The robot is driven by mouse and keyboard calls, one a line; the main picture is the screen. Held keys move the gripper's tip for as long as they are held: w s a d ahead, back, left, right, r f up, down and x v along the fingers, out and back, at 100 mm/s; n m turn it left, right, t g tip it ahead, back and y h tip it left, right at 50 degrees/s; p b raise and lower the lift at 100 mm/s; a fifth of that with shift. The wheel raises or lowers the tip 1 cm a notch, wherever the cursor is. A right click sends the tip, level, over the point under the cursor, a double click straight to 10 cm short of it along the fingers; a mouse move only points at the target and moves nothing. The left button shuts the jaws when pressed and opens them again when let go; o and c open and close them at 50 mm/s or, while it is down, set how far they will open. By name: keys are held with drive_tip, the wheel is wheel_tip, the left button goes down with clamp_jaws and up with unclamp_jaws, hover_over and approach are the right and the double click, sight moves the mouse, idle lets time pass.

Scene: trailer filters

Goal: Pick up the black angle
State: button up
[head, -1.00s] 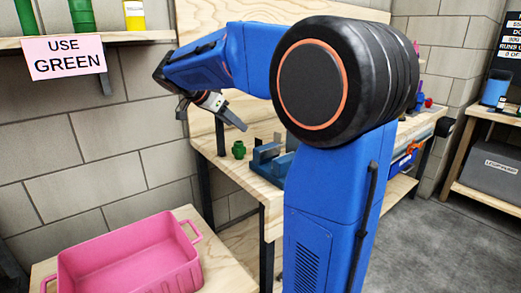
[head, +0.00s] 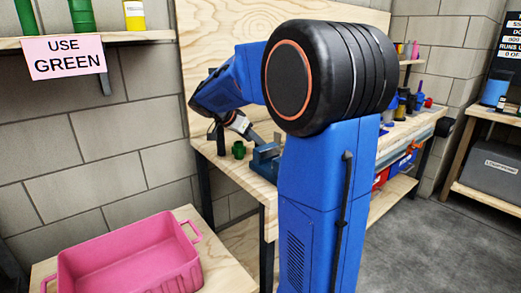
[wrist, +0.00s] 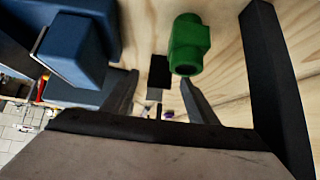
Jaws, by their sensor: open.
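A small flat black piece, which looks like the black angle (wrist: 160,72), shows in the wrist view between and just beyond my fingertips, over the wooden bench top. A greyish part adjoins its lower end. My gripper (wrist: 159,88) is open, with one finger on each side of the piece's line and no visible contact. In the head view my gripper (head: 254,136) is low over the bench's left end, beside the blue vise. I cannot make out the angle clearly there.
A green fitting (wrist: 188,45) stands close right of the black piece; it also shows in the head view (head: 238,150). A blue vise (wrist: 75,45) is close on the left. A dark bar (wrist: 275,85) is at the right. A pink bin (head: 130,265) stands lower left.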

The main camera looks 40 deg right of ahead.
drive_tip(key=x, duration=0.3)
drive_tip(key=shift+d+f, duration=0.25)
drive_tip(key=shift+d, duration=0.05)
drive_tip(key=c, duration=1.2)
drive_tip(key=shift+r, duration=0.8)
drive_tip(key=shift+a+f+h, duration=0.1)
drive_tip(key=shift+a+h, duration=0.25)
drive_tip(key=shift+h, duration=0.55)
drive_tip(key=shift+a+f+h, duration=0.1)
drive_tip(key=shift+a+h, duration=0.25)
drive_tip(key=shift+h, duration=0.55)
wheel_tip(320, 180, up, 6)
drive_tip(key=a, duration=0.2)
drive_tip(key=shift+s+a+r+y, duration=0.15)
drive_tip(key=shift+a+r+y, duration=0.35)
drive_tip(key=shift+a, duration=2.95)
drive_tip(key=shift+s+a+r+y, duration=0.15)
drive_tip(key=shift+a+y, duration=0.55)
drive_tip(key=shift+a, duration=2.75)
drive_tip(key=shift+s+a+r+y, duration=0.1)
drive_tip(key=shift+a+r+y, duration=0.4)
drive_tip(key=shift+a, duration=2.95)
